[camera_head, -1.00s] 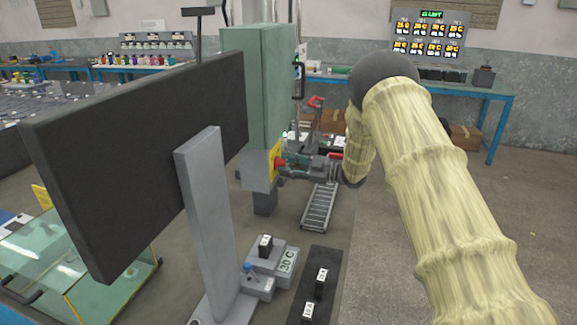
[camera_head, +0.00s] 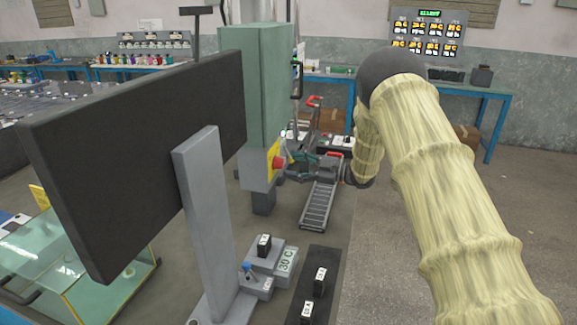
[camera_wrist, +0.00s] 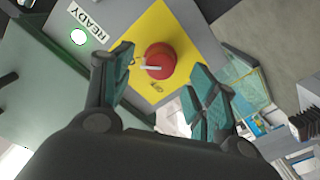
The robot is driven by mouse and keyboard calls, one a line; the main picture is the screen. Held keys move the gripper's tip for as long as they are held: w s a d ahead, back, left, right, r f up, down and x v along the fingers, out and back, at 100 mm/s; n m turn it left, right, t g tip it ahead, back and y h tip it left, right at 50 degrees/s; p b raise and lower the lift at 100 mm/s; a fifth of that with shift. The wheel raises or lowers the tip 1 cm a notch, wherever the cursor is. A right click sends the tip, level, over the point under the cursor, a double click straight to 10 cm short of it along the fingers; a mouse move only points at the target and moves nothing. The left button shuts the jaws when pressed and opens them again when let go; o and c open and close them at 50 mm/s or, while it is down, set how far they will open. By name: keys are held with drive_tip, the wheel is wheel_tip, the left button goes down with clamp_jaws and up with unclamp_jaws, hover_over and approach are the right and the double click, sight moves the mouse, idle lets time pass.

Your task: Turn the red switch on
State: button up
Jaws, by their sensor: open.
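In the head view the knob (camera_head: 279,163) shows at the cabinet's lower right. My gripper (camera_wrist: 160,90) is open, with a teal-padded finger on each side of the knob in the wrist view. I cannot tell whether either finger touches it. In the head view my gripper (camera_head: 297,167) is small and partly hidden, just right of the knob.
A lit lamp (camera_wrist: 78,37) sits beside a READY label. The green cabinet (camera_head: 264,90) stands behind a dark monitor (camera_head: 130,150) on a grey post. A roller conveyor (camera_head: 319,205) lies below my arm. A glass case (camera_head: 90,250) stands at left. The floor at right is clear.

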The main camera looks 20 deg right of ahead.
drive_tip(key=v, duration=0.9)
